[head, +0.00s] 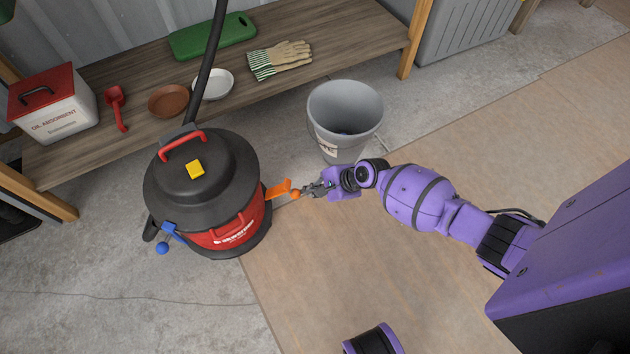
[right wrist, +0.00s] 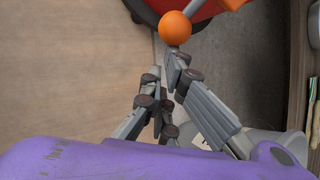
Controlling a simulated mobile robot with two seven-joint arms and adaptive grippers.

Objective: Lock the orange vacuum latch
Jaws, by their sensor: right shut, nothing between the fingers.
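The red and black shop vacuum (head: 205,192) stands on the floor at left. Its orange latch (head: 279,188) sticks out from the right side, with an orange ball at its end. A blue latch (head: 168,239) with a ball is on the vacuum's front left. My right gripper (head: 310,190) is at the orange ball's right side, shut with nothing between its fingers. In the right wrist view, the orange ball (right wrist: 175,28) is just beyond the fingertips (right wrist: 165,85); whether they touch it I cannot tell. My left gripper is not in view.
A grey bucket (head: 345,112) stands close behind my right gripper. The floor in front is clear.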

